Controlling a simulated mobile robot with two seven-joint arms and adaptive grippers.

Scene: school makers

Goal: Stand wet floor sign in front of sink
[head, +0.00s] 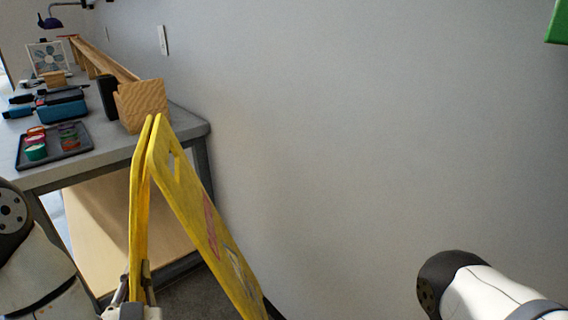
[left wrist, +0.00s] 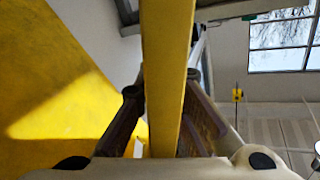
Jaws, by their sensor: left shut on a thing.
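The yellow wet floor sign (head: 208,232) stands upright in front of me in the head view, its two panels joined at the top and spread apart below. Its lower end is cut off by the frame. My left gripper (head: 139,284) is shut on the edge of the sign's left panel. In the left wrist view that panel (left wrist: 165,70) passes between the fingers, and the other panel (left wrist: 60,90) fills the left side. My right gripper is out of view. No sink shows in either view.
A grey workbench (head: 185,128) stands at the left against the wall, with a dark tray (head: 53,158), a blue toolbox (head: 62,108) and a wooden block (head: 141,103) on it. A plain wall (head: 360,130) fills the middle and right. A green object (head: 558,22) shows at top right.

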